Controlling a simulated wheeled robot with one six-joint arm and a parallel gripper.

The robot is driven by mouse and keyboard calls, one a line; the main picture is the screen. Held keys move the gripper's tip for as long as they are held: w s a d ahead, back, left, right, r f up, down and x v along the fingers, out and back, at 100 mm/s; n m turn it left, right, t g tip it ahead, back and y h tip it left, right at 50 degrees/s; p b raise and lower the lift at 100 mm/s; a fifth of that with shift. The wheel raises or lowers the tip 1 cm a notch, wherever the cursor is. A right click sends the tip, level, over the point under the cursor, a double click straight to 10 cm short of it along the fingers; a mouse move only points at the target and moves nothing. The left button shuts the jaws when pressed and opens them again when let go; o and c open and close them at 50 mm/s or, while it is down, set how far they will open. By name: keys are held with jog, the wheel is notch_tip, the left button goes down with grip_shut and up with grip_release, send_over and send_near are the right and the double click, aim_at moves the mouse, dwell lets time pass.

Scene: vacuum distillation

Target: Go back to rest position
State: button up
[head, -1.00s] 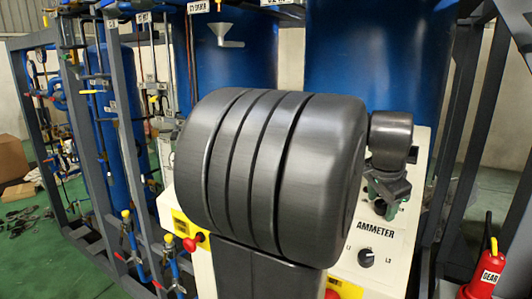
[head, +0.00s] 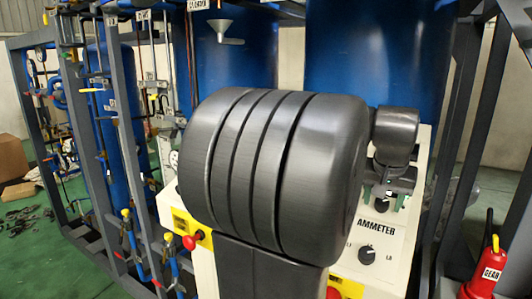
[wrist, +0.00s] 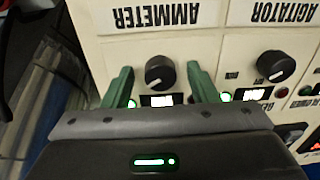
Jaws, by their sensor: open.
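My gripper (wrist: 160,85) is open, with its two green fingers apart in the wrist view. A black knob (wrist: 160,72) shows between the fingers, on the white panel (wrist: 90,20). I cannot tell whether the fingers touch the panel or knob. The panel appears upside down there, with the AMMETER label (wrist: 155,17) above the knob. In the head view, my gripper (head: 388,194) shows small at the right, in front of the panel (head: 410,235) and just above a dark knob (head: 382,205). My dark arm hides much of the panel.
Another knob (head: 366,256) sits below the AMMETER label. A red emergency button (head: 190,242) is at the left. Blue tanks (head: 375,50) stand behind. A grey frame (head: 85,130) with pipes stands left, and a red extinguisher (head: 487,272) at lower right. An AGITATOR knob (wrist: 276,65) is beside my gripper.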

jog(key=shift+n, duration=0.8)
jog(key=v, duration=0.8)
jog(key=shift+r+b, duration=0.25)
jog(key=shift+b, duration=0.1)
